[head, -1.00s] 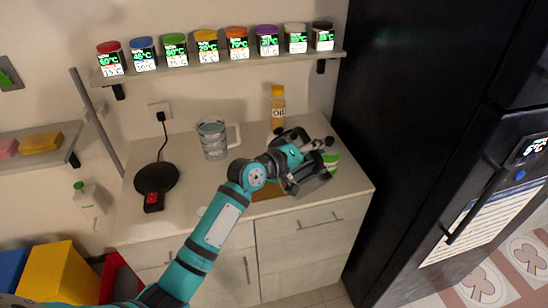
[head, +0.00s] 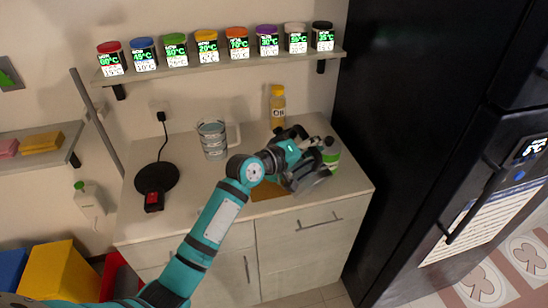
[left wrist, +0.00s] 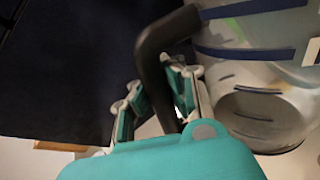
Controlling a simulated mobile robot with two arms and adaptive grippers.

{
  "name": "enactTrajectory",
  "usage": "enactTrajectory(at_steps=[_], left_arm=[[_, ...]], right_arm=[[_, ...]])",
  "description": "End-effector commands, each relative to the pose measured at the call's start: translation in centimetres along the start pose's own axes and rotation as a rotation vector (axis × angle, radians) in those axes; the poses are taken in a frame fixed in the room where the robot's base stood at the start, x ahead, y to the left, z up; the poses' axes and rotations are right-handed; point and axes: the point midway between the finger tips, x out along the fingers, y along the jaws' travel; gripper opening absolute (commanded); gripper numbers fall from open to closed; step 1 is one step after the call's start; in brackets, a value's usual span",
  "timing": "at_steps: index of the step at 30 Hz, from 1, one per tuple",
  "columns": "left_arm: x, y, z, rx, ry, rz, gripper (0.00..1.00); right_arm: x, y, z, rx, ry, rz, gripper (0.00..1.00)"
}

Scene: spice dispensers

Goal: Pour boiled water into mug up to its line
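A clear mug (head: 212,141) with dark bands and a white handle stands upright on the counter, left of my gripper. My left gripper (head: 303,160) is over the counter's right part. In the left wrist view its fingers (left wrist: 158,98) lie on either side of a dark curved handle and appear shut on it. The handle seems to belong to a greyish kettle (head: 310,182), largely hidden by the gripper in the head view. A clear body with blue bands (left wrist: 245,55) fills the wrist view's upper right. The water level cannot be made out. My right gripper is not in view.
A black round heating base (head: 157,178) with a red switch stands empty at the counter's left. An oil bottle (head: 278,108) stands at the back. A green and white container (head: 332,162) is right beside the gripper. A black fridge (head: 420,120) borders the right.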

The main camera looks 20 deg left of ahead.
Motion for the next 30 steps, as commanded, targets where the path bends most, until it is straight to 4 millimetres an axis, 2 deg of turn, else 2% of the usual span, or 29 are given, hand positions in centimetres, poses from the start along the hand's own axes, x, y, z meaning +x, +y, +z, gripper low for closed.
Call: enactTrajectory(at_steps=[1,30], left_arm=[[-0.03,0.46,-0.31,0.0,0.005,0.008,0.0],[-0.08,0.64,-0.83,-0.032,-0.001,0.007,0.0]], right_arm=[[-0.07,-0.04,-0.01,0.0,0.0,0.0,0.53],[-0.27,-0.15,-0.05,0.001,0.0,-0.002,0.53]])
